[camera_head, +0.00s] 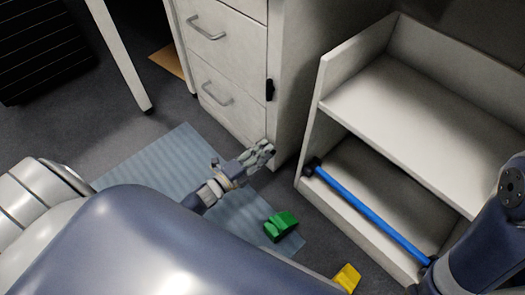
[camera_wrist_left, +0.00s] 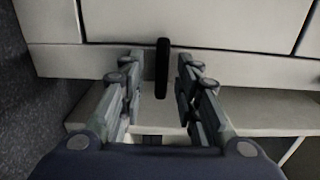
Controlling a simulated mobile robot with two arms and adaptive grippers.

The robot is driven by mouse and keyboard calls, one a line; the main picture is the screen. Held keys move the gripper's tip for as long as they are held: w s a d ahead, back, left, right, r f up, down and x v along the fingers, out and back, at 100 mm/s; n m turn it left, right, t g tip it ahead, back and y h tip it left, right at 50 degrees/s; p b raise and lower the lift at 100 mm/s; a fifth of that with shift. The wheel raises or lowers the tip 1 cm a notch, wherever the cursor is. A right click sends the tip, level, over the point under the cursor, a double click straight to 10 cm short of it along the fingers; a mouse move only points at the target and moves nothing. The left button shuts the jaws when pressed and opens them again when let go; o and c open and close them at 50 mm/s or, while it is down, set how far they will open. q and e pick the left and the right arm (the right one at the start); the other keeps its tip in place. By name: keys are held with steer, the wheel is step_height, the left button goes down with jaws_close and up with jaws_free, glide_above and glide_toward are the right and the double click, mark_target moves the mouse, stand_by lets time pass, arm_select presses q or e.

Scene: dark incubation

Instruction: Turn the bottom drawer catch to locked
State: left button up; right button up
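The black drawer catch (camera_head: 270,90) sits on the edge of the white drawer cabinet (camera_head: 232,55), beside the bottom drawer (camera_head: 222,98). In the left wrist view the catch (camera_wrist_left: 162,68) is a slim dark bar, upright in that picture, between and just beyond my left fingertips. My left gripper (camera_head: 262,153) is close to the cabinet's lower front corner, and its fingers (camera_wrist_left: 158,72) are apart with nothing gripped. I see no contact with the catch. Both drawers in the head view look closed. My right gripper is not in view.
A white shelf unit (camera_head: 440,110) stands right of the cabinet, with a blue bar (camera_head: 370,215) along its lower level. A green block (camera_head: 281,226) lies on the blue-grey mat (camera_head: 165,160), and a yellow piece (camera_head: 347,277) lies nearby. A table leg (camera_head: 120,55) stands at left.

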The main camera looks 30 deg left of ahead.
arm_select(q)
steer(key=v, duration=1.2)
steer(key=shift+a, duration=0.1)
stand_by(0.4)
